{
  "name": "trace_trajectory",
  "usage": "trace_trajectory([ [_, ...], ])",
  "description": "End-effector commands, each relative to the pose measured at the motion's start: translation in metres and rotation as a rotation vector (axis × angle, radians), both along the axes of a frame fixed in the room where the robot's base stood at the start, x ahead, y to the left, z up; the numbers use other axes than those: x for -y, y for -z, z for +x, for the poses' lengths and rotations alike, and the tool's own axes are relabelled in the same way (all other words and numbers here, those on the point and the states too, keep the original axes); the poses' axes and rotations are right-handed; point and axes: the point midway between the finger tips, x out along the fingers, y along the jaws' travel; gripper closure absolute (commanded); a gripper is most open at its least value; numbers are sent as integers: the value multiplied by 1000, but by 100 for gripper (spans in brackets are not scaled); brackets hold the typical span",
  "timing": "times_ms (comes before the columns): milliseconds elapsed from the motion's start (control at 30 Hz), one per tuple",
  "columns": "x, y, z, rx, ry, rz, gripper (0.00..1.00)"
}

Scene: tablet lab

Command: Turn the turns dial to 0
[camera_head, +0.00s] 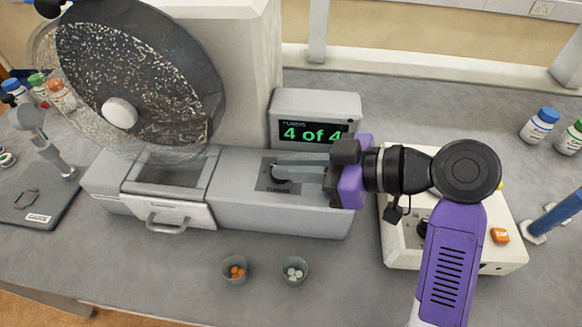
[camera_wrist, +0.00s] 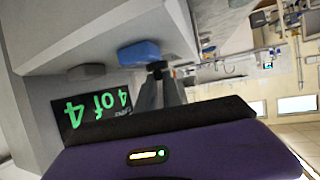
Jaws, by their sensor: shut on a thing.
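The turns dial (camera_head: 277,174) is a small dark knob on a dark plate marked TURNS, on top of the grey machine base (camera_head: 235,205). My gripper (camera_head: 282,170) reaches in from the right, with its fingers closed around the dial. The fingers hide most of the knob. In the wrist view my gripper (camera_wrist: 160,80) shows its fingers close together at a dark thing, probably the dial. The display (camera_head: 314,131) behind the dial reads "4 of 4" in green. It also shows rotated in the wrist view (camera_wrist: 95,108).
A tilted drum (camera_head: 135,75) with a speckled face stands at the left of the base, above a drawer (camera_head: 168,212). Two small cups, one with orange tablets (camera_head: 235,270) and one with white tablets (camera_head: 294,271), stand in front. A cream device (camera_head: 505,250) is at right.

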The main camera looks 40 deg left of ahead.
Motion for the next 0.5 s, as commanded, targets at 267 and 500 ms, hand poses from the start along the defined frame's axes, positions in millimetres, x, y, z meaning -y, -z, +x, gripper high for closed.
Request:
trace_trajectory([
  [267, 0, 1, 0, -1, -4, -3, 100],
  [500, 0, 2, 0, -1, -4, -3, 68],
])
